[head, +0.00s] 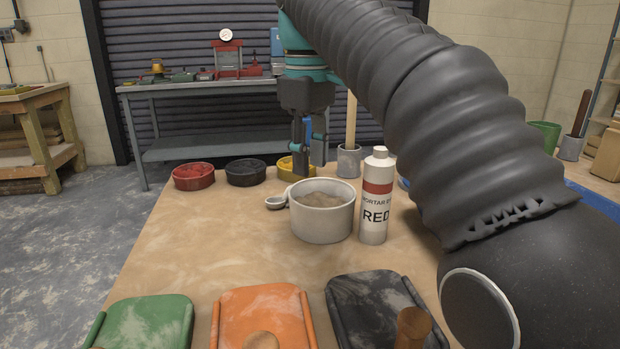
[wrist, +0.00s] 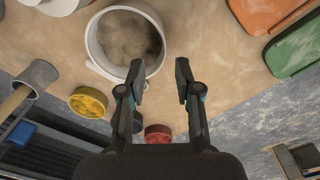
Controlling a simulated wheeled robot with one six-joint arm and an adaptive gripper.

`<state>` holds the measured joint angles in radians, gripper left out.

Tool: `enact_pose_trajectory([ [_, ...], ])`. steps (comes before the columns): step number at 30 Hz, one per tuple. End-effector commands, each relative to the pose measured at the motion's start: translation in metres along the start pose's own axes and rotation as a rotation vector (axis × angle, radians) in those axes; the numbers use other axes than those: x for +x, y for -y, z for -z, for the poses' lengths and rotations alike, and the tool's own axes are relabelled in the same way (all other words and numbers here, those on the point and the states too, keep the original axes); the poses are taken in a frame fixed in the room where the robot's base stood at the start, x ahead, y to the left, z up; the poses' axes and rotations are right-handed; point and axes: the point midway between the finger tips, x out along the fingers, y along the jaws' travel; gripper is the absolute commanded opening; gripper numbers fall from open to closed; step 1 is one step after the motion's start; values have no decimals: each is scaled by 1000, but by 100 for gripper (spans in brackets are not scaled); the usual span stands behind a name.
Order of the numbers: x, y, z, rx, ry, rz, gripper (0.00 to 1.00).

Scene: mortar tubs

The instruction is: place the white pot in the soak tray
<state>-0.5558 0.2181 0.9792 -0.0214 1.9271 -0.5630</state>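In the wrist view the white pot (wrist: 96,45) is up and left of the fingers. My gripper (head: 309,168) hangs fingers down just behind and above its rim. In the wrist view my gripper (wrist: 160,82) is open, with only bench between the fingertips. I cannot tell whether it touches the pot. No soak tray is clearly seen; a blue surface (head: 598,196) shows at the right edge, partly behind my arm.
A white bottle marked RED (head: 376,200) stands close right of the pot. Red (head: 193,176), black (head: 245,172) and yellow (head: 292,168) tubs sit behind. Green (head: 148,324), orange (head: 263,316) and black (head: 375,308) lidded boxes line the front. The bench left of the pot is clear.

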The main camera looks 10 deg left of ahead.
Motion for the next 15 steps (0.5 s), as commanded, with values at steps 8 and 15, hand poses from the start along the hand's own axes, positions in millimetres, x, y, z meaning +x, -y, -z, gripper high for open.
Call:
enact_pose_trajectory([
  [8,-8,-10,-14,372,-8,3,33],
  [15,-12,-12,-20,743,-6,8,33],
])
